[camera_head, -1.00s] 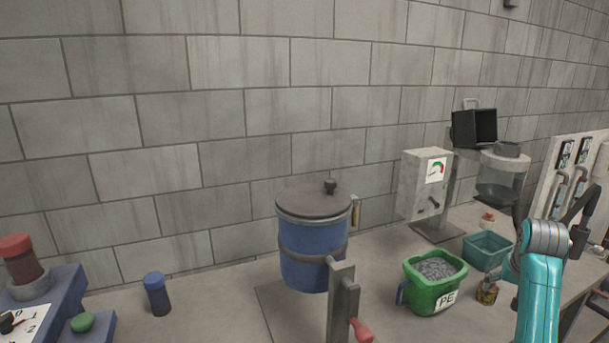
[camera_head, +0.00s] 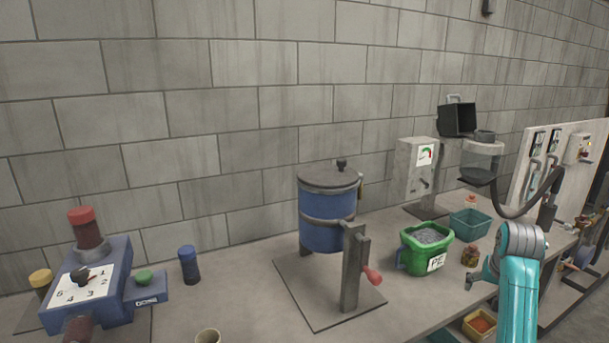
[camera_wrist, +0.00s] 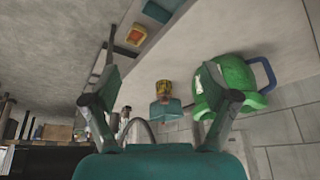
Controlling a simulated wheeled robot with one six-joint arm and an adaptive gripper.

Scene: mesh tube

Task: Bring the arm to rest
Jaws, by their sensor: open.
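My gripper (camera_wrist: 165,95) is open in the wrist view, its two dark fingers spread wide with nothing between them. In the head view my teal arm rises at the lower right, and part of my gripper (camera_head: 480,278) shows just left of it, over the bench's front part. The green PE bucket (camera_head: 412,262) of grey granules stands on the bench left of my arm. It also shows in the wrist view (camera_wrist: 232,76), behind the right finger. A small jar (camera_head: 470,255) stands between the bucket and my arm.
A blue lidded drum (camera_head: 326,222) and a post with a red-handled lever (camera_head: 372,276) stand mid-bench. A teal bin (camera_head: 470,223), a gauge box (camera_head: 416,168) and a hopper machine (camera_head: 482,158) stand behind. A blue dial unit (camera_head: 95,290) is at left.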

